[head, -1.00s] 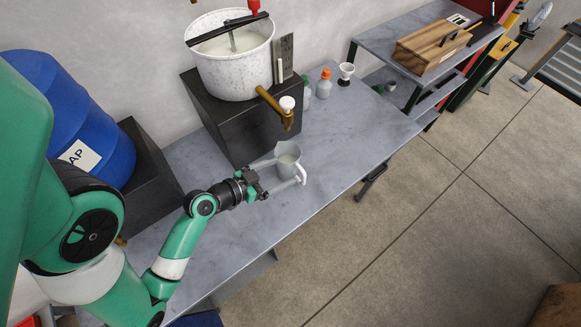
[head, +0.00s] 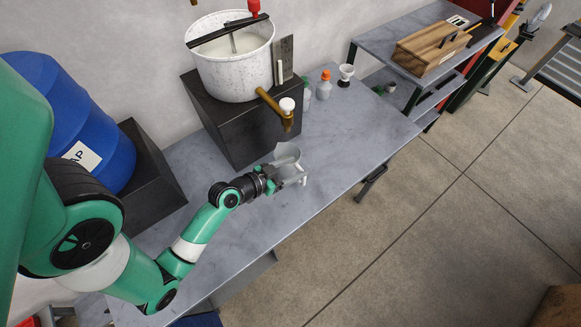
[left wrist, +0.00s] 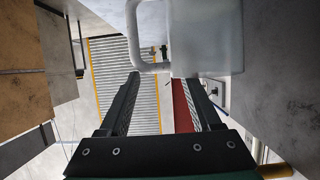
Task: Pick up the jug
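The jug (head: 288,153) is a translucent grey pitcher standing by the tap on the grey bench in the head view. In the left wrist view the jug (left wrist: 205,38) fills the upper middle, with its pale loop handle (left wrist: 133,35) on the left side. My left gripper (head: 295,177) is at the near side of the jug and partly covers it. In the left wrist view my left gripper (left wrist: 163,76) has its two fingers apart, with the handle's lower end at the gap between the tips. Contact cannot be told. My right gripper is out of view.
A black block (head: 235,140) holds a speckled white pot (head: 235,72) with a brass tap (head: 272,103) above the jug. An orange-capped bottle (head: 324,88) and a small white cup (head: 346,73) stand farther back. The bench (head: 350,145) is clear to the right.

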